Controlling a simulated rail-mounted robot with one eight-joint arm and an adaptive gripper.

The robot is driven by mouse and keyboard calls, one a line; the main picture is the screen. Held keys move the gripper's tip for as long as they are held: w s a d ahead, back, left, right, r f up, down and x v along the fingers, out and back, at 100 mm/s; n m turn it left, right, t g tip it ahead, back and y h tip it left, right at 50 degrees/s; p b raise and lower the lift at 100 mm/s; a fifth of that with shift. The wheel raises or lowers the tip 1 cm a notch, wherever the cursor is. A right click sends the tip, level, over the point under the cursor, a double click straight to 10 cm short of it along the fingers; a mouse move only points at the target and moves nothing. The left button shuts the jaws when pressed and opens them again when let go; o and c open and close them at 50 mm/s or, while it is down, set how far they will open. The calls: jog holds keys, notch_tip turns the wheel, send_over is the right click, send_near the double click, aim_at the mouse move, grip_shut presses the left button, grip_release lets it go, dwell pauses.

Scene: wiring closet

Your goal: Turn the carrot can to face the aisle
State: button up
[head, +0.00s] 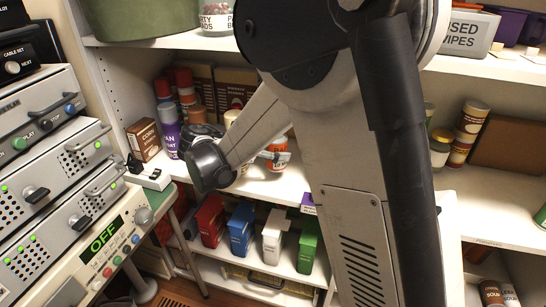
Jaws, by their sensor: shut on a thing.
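A small can with an orange and white label (278,153) stands on the middle shelf (262,185), partly hidden behind my arm. It may be the carrot can, but its label is too small and too covered to read. My arm fills the middle of the head view and reaches in front of the shelves. My gripper is hidden behind the arm links, so its fingers and anything between them do not show.
A brown box (144,140), a purple bottle (167,130) and red-capped bottles (185,88) stand left on the shelf. Brown-labelled cans (468,130) stand right. Coloured cartons (242,228) fill the lower shelf. Rack equipment (60,150) crowds the left.

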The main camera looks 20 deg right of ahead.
jog(key=shift+w+d, duration=0.35)
jog(key=shift+w, duration=0.15)
jog(key=shift+w+d+f, duration=0.2)
jog(key=shift+w, duration=0.05)
jog(key=shift+f+b, duration=1.2)
jog(key=shift+f, duration=0.35)
jog(key=o, duration=1.5)
jog(key=shift+r, duration=0.15)
jog(key=shift+r+p, duration=2.2)
jog(key=shift+r, duration=1.2)
jog(key=shift+s, duration=0.1)
